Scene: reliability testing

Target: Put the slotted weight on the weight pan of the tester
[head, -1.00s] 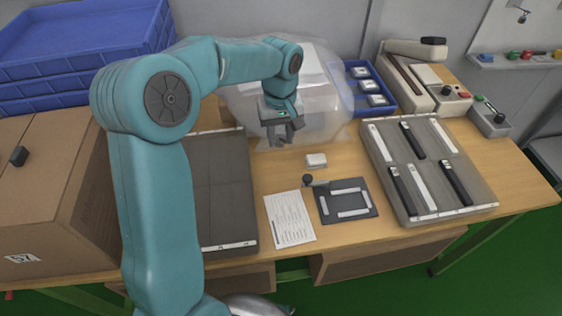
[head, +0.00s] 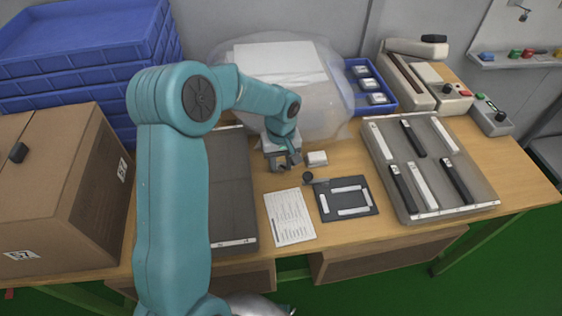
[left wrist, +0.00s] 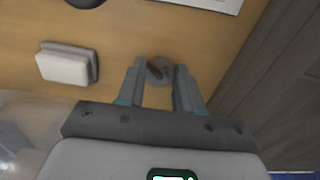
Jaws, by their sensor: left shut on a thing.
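My left gripper (head: 284,167) is low over the wooden table, left of a small white block. In the left wrist view its two fingers (left wrist: 159,68) are shut on a small grey round piece, the slotted weight (left wrist: 156,74), which shows partly between the tips. Whether the weight still touches the table is unclear. The weight is too small to make out in the head view. I cannot tell which part in view is the tester's weight pan. My right gripper is not in view.
The white block (head: 317,158) and a black knob (head: 308,177) are close to the gripper. A dark plate with pale strips (head: 347,213), a paper sheet (head: 290,217) and a grey tray of bars (head: 402,208) lie nearby. A clear plastic bag (head: 325,115) is behind.

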